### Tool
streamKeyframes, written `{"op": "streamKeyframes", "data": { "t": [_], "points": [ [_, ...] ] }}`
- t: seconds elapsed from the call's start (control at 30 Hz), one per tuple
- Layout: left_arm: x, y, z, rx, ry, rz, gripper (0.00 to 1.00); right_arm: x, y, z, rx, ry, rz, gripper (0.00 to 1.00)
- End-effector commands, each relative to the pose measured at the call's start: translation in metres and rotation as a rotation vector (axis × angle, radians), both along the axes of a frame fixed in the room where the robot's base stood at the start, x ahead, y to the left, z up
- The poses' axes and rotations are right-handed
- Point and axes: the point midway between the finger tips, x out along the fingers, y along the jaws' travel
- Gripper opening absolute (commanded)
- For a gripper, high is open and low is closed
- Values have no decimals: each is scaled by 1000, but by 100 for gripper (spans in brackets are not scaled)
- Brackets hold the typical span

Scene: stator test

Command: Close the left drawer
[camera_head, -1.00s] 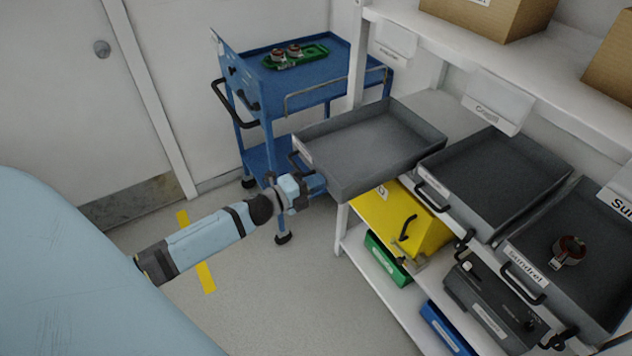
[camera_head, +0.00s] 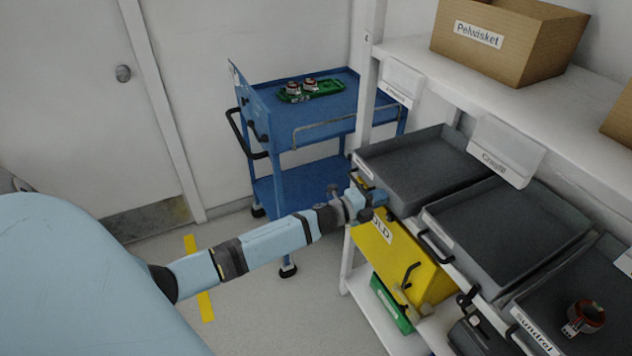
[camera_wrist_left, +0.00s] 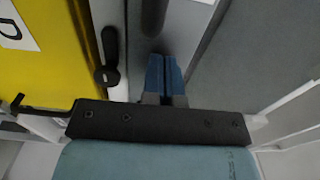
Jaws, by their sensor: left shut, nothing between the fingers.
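The left drawer (camera_head: 425,170) is a grey, empty open-topped tray on the shelf unit's middle level. Its front looks roughly in line with the middle drawer (camera_head: 510,240). My left gripper (camera_head: 374,196) is shut and empty at the left drawer's front, close to or touching it; I cannot tell which. In the left wrist view its blue fingers (camera_wrist_left: 165,75) are together against a grey surface. The gripper and wrist hide part of the drawer's front and handle. My right gripper is not in view.
A yellow box (camera_head: 385,248) sits just below the left drawer, with a green case (camera_head: 391,305) under it. A right drawer (camera_head: 545,320) holds a copper-and-red part (camera_head: 585,315). A blue cart (camera_head: 330,108) stands behind my left arm. Open floor lies left of the shelf.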

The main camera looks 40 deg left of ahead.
Motion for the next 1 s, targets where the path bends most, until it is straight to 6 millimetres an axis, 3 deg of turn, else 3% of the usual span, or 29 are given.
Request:
{"op": "streamKeyframes", "data": {
  "t": [0.1, 0.3, 1.0],
  "points": [
    [19, -8, 0, -1, -2, 1, 0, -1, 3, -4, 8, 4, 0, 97],
    [34, -14, 0, 0, 0, 1, 0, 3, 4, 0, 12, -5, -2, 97],
    [36, -9, 5, -1, -6, 1, 0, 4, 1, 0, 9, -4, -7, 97]
  ]
}}
